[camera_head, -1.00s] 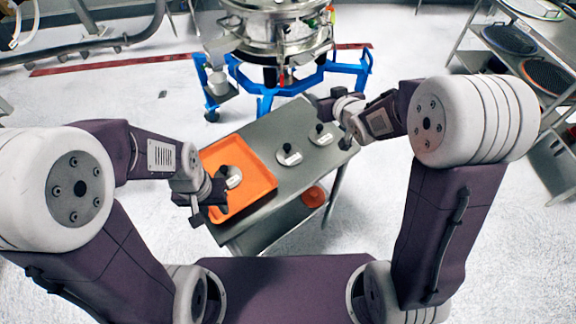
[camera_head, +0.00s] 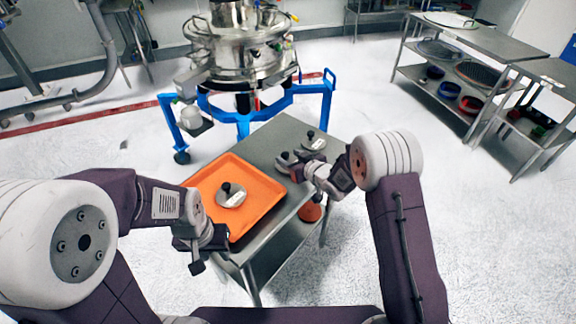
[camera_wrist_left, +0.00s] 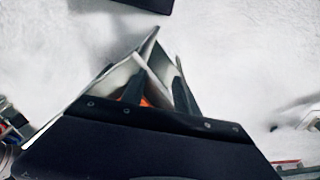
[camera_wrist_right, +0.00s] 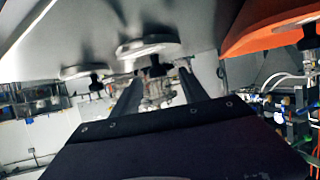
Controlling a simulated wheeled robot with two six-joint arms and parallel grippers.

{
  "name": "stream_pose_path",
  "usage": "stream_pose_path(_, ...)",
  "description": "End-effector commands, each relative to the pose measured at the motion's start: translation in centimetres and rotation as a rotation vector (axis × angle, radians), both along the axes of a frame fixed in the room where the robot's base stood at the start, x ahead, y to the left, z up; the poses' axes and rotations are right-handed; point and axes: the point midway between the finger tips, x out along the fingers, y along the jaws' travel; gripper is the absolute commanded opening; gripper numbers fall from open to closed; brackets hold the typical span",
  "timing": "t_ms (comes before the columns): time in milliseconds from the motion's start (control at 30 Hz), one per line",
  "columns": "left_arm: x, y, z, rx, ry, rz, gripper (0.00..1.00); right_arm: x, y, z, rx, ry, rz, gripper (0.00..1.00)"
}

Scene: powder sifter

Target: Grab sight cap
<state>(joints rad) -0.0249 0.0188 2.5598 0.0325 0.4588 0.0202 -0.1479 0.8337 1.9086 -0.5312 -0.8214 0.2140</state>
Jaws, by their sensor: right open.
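A round metal sight cap (camera_head: 231,195) with a black knob lies in the orange tray (camera_head: 262,178). Another sight cap (camera_head: 313,142) stands at the far end of the steel table. My right gripper (camera_head: 290,165) is open at a middle sight cap, which it partly hides in the head view. In the right wrist view this middle cap (camera_wrist_right: 150,46) appears upside down, its knob close to the gap between the fingertips (camera_wrist_right: 158,82); I cannot tell if they touch. My left gripper (camera_head: 205,254) is open and empty beside the tray's near left edge.
The steel table (camera_head: 270,140) stands before a metal sifter (camera_head: 240,50) on a blue wheeled frame (camera_head: 308,90). An orange round item (camera_head: 310,211) sits below the table's right edge. Shelves (camera_head: 450,75) stand at the back right; open floor lies to the right.

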Motion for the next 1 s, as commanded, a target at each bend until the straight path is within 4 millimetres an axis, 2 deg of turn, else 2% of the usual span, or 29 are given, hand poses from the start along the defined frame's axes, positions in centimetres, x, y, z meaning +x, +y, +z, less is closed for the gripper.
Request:
stream_pose_path(100,0.0,0.0,0.1,0.000,0.000,0.000,0.36,1.2,0.7,-0.6,0.000,0.001,0.000,0.51)
stream_pose_path(267,0.0,0.0,0.1,0.000,0.000,0.000,0.36,1.7,1.0,-0.8,0.000,0.000,-0.001,0.51)
stream_pose_path(533,0.0,0.0,0.3,0.000,0.000,0.000,0.36,5.0,3.0,-2.4,0.000,0.000,0.000,0.51)
stream_pose_path(833,0.0,0.0,0.3,0.000,0.000,0.000,0.36,5.6,3.3,-2.7,0.000,0.001,-0.002,0.51)
stream_pose_path(1000,0.0,0.0,0.3,0.000,0.000,0.000,0.36,5.5,3.3,-2.7,0.000,0.001,-0.002,0.04)
